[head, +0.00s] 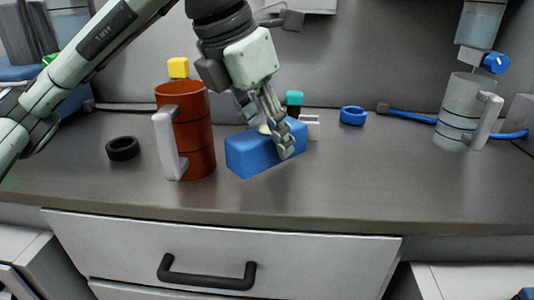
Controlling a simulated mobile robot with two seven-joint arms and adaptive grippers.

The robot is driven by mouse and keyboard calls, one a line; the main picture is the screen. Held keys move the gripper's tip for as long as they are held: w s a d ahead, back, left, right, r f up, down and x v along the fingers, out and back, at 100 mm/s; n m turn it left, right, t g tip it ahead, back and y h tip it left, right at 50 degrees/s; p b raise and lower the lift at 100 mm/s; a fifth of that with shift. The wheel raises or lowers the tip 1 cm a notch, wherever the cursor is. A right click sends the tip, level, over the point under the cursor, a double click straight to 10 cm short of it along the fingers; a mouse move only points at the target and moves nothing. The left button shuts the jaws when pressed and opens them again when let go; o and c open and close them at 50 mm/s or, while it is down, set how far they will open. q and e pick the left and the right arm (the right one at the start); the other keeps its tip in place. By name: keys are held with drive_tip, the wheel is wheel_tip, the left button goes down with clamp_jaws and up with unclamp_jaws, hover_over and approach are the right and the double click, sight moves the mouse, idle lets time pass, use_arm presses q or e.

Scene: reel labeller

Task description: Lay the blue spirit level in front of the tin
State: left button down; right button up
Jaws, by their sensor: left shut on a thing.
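The blue spirit level (248,158) is a chunky blue block with a pale round spot on top, in the middle of the counter in the head view. My left gripper (270,135) comes down from above and is shut on it, its fingers hiding part of the level. I cannot tell whether the level touches the counter. A red-brown cylinder with a grey handle (197,135) stands upright just left of it. A grey ribbed cylinder with a pale handle (465,108) stands at the right. Neither is clearly marked as the tin. My right gripper is not in view.
A black ring (123,148) lies left of the red-brown cylinder. The counter front (330,195) is clear, above a drawer with a black handle (205,280).

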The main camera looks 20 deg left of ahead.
sight(269, 154)
use_arm(q)
drive_tip(key=shift+f, duration=1.75)
drive_tip(key=shift+f, duration=0.1)
drive_tip(key=c, duration=0.9)
unclamp_jaws()
